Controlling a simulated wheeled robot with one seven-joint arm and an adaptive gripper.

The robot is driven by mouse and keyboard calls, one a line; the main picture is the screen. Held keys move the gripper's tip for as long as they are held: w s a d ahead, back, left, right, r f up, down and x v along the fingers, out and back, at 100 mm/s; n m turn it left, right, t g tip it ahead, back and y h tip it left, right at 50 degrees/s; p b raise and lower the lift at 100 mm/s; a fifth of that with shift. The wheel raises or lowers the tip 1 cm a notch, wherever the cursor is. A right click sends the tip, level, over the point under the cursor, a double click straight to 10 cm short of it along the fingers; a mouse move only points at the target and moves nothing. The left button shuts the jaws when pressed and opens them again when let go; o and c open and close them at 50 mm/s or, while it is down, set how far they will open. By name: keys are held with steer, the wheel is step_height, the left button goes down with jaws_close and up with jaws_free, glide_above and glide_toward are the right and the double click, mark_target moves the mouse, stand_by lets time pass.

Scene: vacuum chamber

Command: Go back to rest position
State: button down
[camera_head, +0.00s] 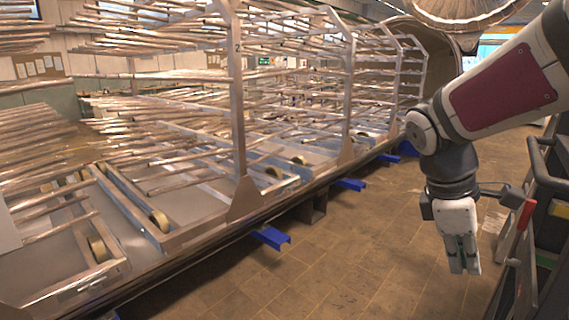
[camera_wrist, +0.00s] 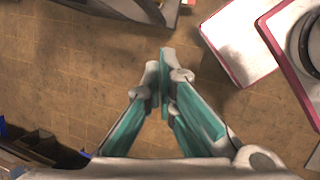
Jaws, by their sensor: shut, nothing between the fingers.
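My gripper (camera_head: 464,268) hangs from my arm at the right of the head view, pointing down over the tiled floor. Its fingers are together and hold nothing. In the wrist view the teal-sided fingers of my gripper (camera_wrist: 160,75) meet at the tips above the brown floor. My gripper is apart from the metal rack, in the open space to the rack's right.
A long metal rack (camera_head: 240,110) with many rods fills the left and middle. Blue brackets (camera_head: 271,237) stick out along its lower edge. A dark railing with a red-orange part (camera_head: 525,217) stands close right of my gripper. The tiled floor (camera_head: 350,260) between is clear.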

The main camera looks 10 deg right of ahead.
steer(key=s+a+r+m+t+y+p, duration=0.1)
steer(key=s+a+m+t+y, duration=0.3)
steer(key=s+a+m, duration=0.6)
steer(key=shift+s+a+r+t, duration=0.5)
steer(key=shift+s+a+t, duration=0.1)
steer(key=shift+a, duration=2)
